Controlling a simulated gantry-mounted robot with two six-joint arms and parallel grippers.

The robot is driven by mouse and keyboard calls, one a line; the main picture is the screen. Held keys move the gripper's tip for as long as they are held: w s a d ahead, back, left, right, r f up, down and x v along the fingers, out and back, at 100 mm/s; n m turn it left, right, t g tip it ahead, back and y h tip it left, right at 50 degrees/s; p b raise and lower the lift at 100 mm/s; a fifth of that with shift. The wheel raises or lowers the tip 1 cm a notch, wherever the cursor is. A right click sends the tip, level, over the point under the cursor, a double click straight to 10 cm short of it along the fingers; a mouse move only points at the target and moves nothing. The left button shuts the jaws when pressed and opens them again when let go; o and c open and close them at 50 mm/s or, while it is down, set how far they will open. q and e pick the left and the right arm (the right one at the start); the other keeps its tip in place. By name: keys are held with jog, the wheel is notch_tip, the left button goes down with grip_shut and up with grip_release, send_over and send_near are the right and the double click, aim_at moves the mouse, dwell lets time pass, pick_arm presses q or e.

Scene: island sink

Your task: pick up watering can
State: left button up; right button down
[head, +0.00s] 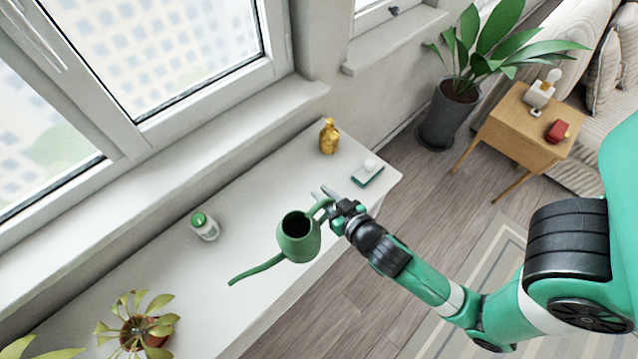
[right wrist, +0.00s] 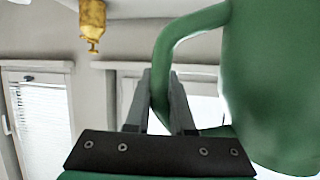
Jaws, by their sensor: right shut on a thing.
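The green watering can (head: 298,240) has a dark round opening and a long thin spout that points to the lower left in the head view. My right gripper (head: 328,197) is shut on its handle. In the right wrist view the curved handle (right wrist: 170,50) passes between the two fingers of my right gripper (right wrist: 162,90), and the can's body fills the right side. In the head view the can appears over the front edge of the white counter (head: 255,195); I cannot tell whether it touches the counter. My left gripper is not in view.
On the counter stand a gold bottle (head: 329,136), a white jar with a green lid (head: 204,227), a small teal-and-white item (head: 368,174) and a potted plant (head: 140,326). Windows line the back. A wooden side table (head: 527,122) and a large potted plant (head: 447,115) stand beyond.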

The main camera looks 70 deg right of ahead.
jog(key=s+a+r+p, duration=0.2)
jog(key=a, duration=0.1)
jog(key=shift+s+r+p, duration=0.1)
jog(key=shift+p, duration=0.3)
jog(key=shift+s+a+r+p, duration=0.1)
jog(key=shift+s+a+p, duration=0.35)
jog(key=shift+p, duration=0.4)
jog(key=shift+w, duration=0.1)
dwell(0.4)
